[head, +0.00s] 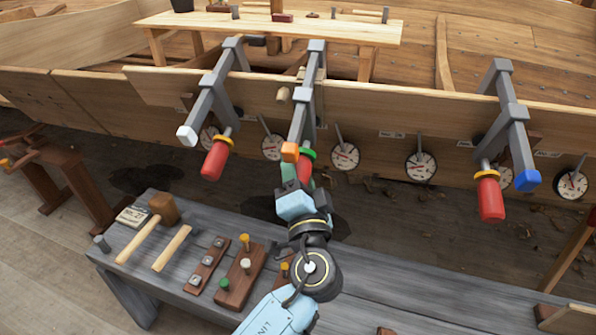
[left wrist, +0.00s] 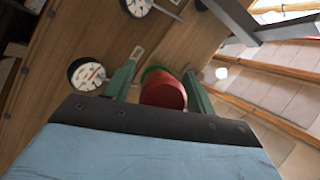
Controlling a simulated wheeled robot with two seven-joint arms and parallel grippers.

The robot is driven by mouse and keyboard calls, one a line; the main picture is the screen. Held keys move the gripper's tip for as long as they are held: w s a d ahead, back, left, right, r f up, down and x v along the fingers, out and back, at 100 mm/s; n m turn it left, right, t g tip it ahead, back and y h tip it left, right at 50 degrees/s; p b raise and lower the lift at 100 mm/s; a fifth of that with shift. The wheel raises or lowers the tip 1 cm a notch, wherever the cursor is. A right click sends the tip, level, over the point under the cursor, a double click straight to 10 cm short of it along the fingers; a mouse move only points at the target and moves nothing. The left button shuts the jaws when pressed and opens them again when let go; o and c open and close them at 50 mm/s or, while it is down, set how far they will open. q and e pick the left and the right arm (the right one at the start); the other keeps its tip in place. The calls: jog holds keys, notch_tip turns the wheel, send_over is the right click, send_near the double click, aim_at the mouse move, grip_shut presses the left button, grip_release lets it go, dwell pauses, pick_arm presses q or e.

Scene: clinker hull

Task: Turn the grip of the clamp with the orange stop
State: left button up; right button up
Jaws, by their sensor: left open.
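The clamp with the orange stop (head: 290,152) is the middle one of three grey clamps on the hull's edge. Its red grip (head: 306,164) hangs below a green collar, mostly hidden by my gripper in the head view. In the left wrist view the red grip (left wrist: 164,92) and green collar (left wrist: 153,72) show between my fingers. My left gripper (head: 298,180) is open, with its green fingers on either side of the grip. A small gap shows beside the left finger; whether the right finger touches cannot be told. My right gripper is not in view.
The clamp with the white stop (head: 187,136) stands to the left, the one with the blue stop (head: 528,180) to the right. Several dials (head: 421,165) line the planking. A grey bench (head: 345,300) below holds a mallet (head: 150,225) and wooden blocks.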

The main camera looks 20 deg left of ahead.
pick_arm(q)
jog(key=v, duration=1.3)
jog(key=shift+s+d, duration=0.15)
jog(key=shift+s, duration=0.05)
dwell(1.2)
